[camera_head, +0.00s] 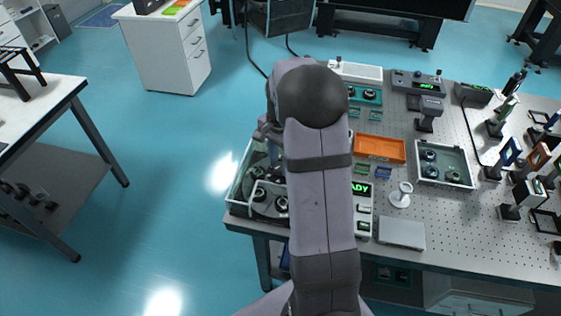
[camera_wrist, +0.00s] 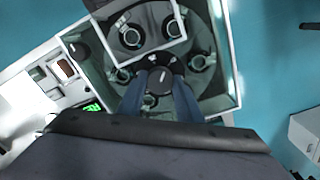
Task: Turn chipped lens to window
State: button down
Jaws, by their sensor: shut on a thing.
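A round dark carousel (camera_wrist: 193,38) sits inside a clear-walled box (camera_wrist: 236,75) in the wrist view. It bears several dark round lens holders, with two (camera_wrist: 131,37) inside or near a white-edged window frame (camera_wrist: 150,50) at the top. I cannot tell which lens is chipped. My gripper (camera_wrist: 161,83) points down over the carousel's middle and is shut on a dark central knob (camera_wrist: 162,70), which its fingers partly hide. In the head view the box (camera_head: 243,184) stands at the table's front left corner, with lens holders (camera_head: 259,196) in it; my arm hides much of it.
A panel with a green lit readout (camera_head: 361,188) stands right of the box. An orange tray (camera_head: 380,149), a clear bin (camera_head: 444,178), a white round stand (camera_head: 401,195) and a flat grey plate (camera_head: 401,233) lie further right. Open floor lies left of the table.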

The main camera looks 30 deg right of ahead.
jog(key=shift+w+r+m, duration=0.1)
jog(key=shift+m, duration=1.8)
jog(key=shift+d+m+p, duration=0.1)
jog(key=shift+m+p, duration=0.4)
jog(key=shift+m, duration=3.4)
jog(key=shift+m+p, duration=0.3)
jog(key=shift+m, duration=1.7)
jog(key=c, duration=1.3)
grip_release()
jog(key=shift+o, duration=0.2)
jog(key=shift+r+b, duration=1.05)
jog(key=shift+r, duration=2.55)
